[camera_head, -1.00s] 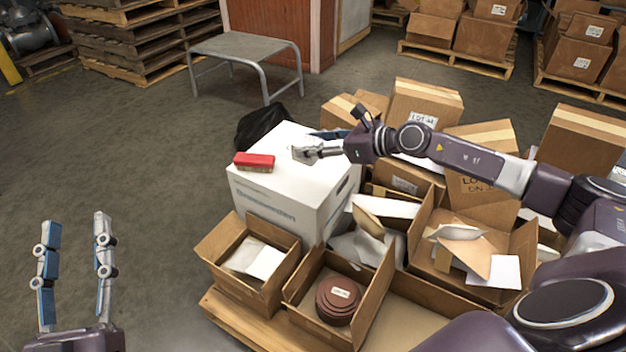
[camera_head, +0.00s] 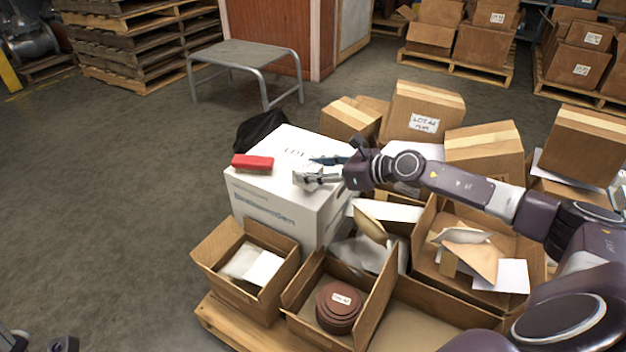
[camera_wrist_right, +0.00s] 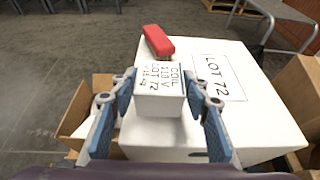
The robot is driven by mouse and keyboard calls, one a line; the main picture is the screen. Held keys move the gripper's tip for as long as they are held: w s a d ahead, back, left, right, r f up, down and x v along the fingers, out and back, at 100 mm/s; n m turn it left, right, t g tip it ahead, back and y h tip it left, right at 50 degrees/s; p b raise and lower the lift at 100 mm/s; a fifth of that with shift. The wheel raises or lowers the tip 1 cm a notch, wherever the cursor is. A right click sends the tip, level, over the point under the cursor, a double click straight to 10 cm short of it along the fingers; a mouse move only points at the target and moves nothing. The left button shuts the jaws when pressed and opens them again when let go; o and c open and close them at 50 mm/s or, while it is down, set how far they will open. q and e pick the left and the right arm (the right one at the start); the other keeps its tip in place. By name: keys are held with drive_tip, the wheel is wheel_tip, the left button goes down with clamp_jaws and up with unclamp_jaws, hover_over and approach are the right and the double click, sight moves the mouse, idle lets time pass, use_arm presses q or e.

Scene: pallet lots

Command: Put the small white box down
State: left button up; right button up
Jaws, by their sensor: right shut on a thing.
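My right gripper (camera_head: 318,179) is over the near part of the top of a large white box (camera_head: 275,208). In the right wrist view it is shut on the small white box (camera_wrist_right: 160,102), which is upright between the blue-padded fingers and has a handwritten COIL label. I cannot tell whether the small box touches the large box's top. In the head view it hardly stands out against the white. A LOT 72 label (camera_wrist_right: 217,76) shows there too. My left gripper (camera_head: 38,342) barely shows at the bottom-left edge, its tips apart.
Open cartons crowd the pallet (camera_head: 225,327) in front and to the right; one holds brown discs (camera_head: 338,305). Closed cartons (camera_head: 420,112) stand behind my right arm. A black bag (camera_head: 262,130) is behind the large box. A grey metal table (camera_head: 245,55) stands farther back. Floor at left is clear.

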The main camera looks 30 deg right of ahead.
drive_tip(key=shift+f+b, duration=0.55)
drive_tip(key=shift+f, duration=0.85)
drive_tip(key=shift+f, duration=0.2)
drive_tip(key=o, duration=1.2)
drive_tip(key=shift+o, duration=0.2)
